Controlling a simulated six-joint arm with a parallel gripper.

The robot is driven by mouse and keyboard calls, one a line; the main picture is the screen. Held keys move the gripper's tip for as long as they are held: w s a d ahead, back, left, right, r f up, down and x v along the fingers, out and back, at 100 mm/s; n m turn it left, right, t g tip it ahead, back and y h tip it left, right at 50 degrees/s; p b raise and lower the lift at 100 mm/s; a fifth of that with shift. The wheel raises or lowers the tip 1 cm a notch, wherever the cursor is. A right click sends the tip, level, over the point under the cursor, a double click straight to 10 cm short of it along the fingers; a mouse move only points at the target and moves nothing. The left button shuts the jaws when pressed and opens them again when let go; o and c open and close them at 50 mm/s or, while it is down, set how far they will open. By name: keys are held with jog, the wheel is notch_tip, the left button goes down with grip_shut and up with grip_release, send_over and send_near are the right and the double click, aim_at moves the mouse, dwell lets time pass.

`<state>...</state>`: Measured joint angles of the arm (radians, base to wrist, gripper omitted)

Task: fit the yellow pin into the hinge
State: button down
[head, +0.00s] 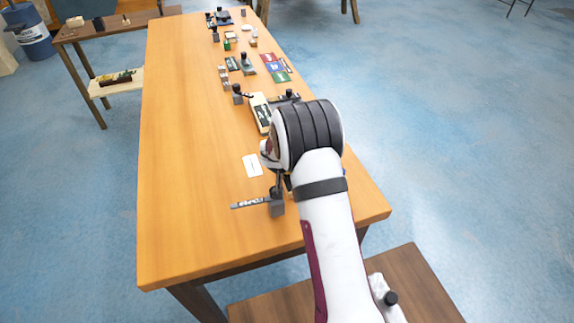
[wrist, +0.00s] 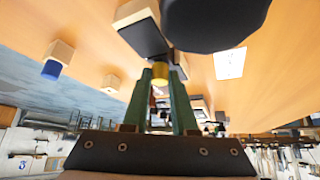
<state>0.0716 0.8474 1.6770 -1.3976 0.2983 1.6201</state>
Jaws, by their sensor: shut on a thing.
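The yellow pin (wrist: 160,70) shows in the wrist view between the tips of my gripper (wrist: 161,82), whose two green fingers are shut on it. A dark block with a pale wooden side (wrist: 142,36) is just beyond the pin. This block may belong to the hinge, but I cannot tell. I also cannot tell whether the pin touches it or is inside it. A large black rounded part (wrist: 215,22) covers the area beside the block. In the head view, my arm hides the pin and most of my gripper.
A grey block with a long strip (head: 250,203) stands near the front of the wooden table (head: 185,200). A white card (head: 252,166) lies behind it. Several blocks and tools line the table's far right side. The table's left half is clear.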

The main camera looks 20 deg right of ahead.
jog(key=shift+f, duration=0.1)
jog(key=c, duration=0.6)
grip_release()
jog(key=v, duration=1.5)
jog(key=shift+s+a+r, duration=0.15)
jog(key=shift+s+r, duration=0.05)
jog(key=shift+s, duration=0.05)
